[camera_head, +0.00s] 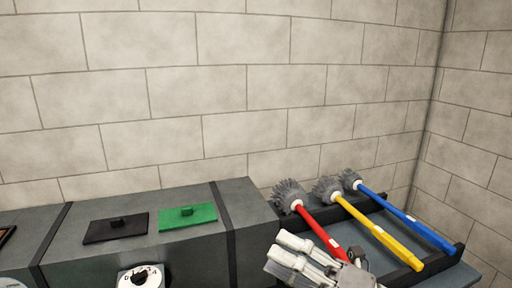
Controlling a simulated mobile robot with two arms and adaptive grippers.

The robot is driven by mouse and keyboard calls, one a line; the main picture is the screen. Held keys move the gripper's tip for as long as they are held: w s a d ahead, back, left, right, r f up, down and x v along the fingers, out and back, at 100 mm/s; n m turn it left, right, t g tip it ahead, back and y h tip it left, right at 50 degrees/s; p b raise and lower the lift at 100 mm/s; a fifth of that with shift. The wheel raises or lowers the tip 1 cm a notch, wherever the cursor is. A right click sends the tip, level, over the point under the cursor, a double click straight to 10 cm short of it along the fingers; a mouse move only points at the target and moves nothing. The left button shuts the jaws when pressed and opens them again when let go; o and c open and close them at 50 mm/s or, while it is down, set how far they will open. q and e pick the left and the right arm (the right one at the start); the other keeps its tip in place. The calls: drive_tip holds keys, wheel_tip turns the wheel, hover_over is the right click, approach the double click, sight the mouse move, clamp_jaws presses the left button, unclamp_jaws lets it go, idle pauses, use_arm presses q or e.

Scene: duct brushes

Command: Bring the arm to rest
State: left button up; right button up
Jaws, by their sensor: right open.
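My right gripper (290,257) shows at the bottom of the head view, right of centre. Its pale fingers point left and are open, and I see nothing between them. It is beside and in front of the lower end of the red-handled brush (316,230), partly hiding that handle. The red brush, a yellow-handled brush (370,227) and a blue-handled brush (400,213) lie side by side on a dark rack (455,256), grey bristle heads toward the back left. My left gripper is not in view.
A grey duct (185,254) with dark bands runs along the left and middle. A block wall (240,90) closes off the back.

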drive_tip(key=w+d+f+m+t+h, duration=0.1)
drive_tip(key=w+d+m+t+h, duration=0.1)
drive_tip(key=d+m+t+h, duration=0.6)
drive_tip(key=w+d+m+t+h, duration=0.3)
drive_tip(key=m+t, duration=0.1)
drive_tip(key=m, duration=0.7)
drive_tip(key=s+d+f+m+g+h, duration=0.2)
drive_tip(key=d+f+m+g+h, duration=0.25)
drive_tip(key=f, duration=0.45)
drive_tip(key=s+d+f+m+g+h, duration=0.25)
drive_tip(key=f+m+h, duration=0.25)
drive_tip(key=f+m, duration=0.3)
drive_tip(key=s+a+f+m+g+y, duration=0.2)
drive_tip(key=s+f+g, duration=0.8)
drive_tip(key=s+f, duration=0.8)
drive_tip(key=s+f+g, duration=0.2)
drive_tip(key=s+f, duration=0.1)
drive_tip(key=f, duration=2.2)
drive_tip(key=s+d+f+g, duration=0.1)
drive_tip(key=s+d+f, duration=0.1)
drive_tip(key=s+f, duration=1.4)
drive_tip(key=shift+s+d+f+n, duration=0.3)
drive_tip(key=shift+s+n, duration=0.05)
drive_tip(key=shift+s, duration=0.3)
